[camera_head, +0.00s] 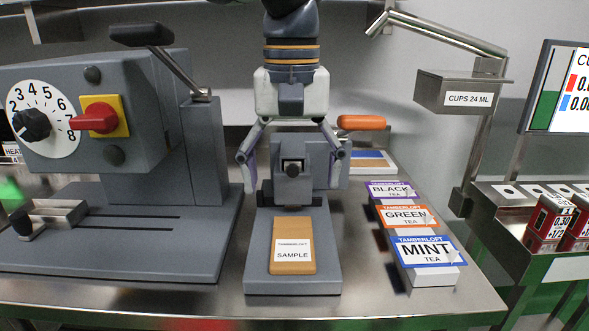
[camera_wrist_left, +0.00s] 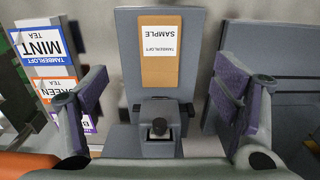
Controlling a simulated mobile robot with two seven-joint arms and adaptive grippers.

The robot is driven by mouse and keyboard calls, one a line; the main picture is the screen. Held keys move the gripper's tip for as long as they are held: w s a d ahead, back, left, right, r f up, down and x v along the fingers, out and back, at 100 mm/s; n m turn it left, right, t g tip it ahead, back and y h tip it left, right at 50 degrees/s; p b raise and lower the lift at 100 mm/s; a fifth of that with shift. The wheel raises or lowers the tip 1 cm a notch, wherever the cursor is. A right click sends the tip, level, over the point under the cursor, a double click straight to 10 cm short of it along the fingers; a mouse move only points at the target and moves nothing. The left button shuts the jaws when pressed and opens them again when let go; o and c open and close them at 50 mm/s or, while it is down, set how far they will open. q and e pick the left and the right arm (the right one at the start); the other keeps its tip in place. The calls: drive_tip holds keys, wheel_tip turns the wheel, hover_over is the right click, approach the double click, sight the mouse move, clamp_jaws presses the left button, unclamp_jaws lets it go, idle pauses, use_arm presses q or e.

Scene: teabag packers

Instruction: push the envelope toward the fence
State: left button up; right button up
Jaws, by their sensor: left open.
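The envelope (camera_head: 292,244) is brown with a white "Tamberloft sample" label. It lies flat on the grey bed (camera_head: 314,285) of a small stamping device; it also shows in the left wrist view (camera_wrist_left: 160,54). A dark block with a knob (camera_head: 292,182) stands at the bed's far end, behind the envelope. I cannot tell which part is the fence. My left gripper (camera_head: 291,178) is open and empty, its fingers spread either side of that block, farther back than the envelope. Its purple-padded fingers show in the left wrist view (camera_wrist_left: 161,72). My right gripper is out of view.
A large grey machine with a dial (camera_head: 38,125) and red switch stands at left. An orange handle (camera_head: 361,122) rises behind the device. Black, Green and Mint tea boxes (camera_head: 427,251) line its right. A metal arm with a cup box (camera_head: 461,91) stands farther right.

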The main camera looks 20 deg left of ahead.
sight(293, 251)
use_arm(q)
wheel_tip(293, 251, down, 12)
drive_tip(key=shift+f, duration=0.15)
idle(0.3)
drive_tip(key=shift+c, duration=0.6)
drive_tip(key=c, duration=1.1)
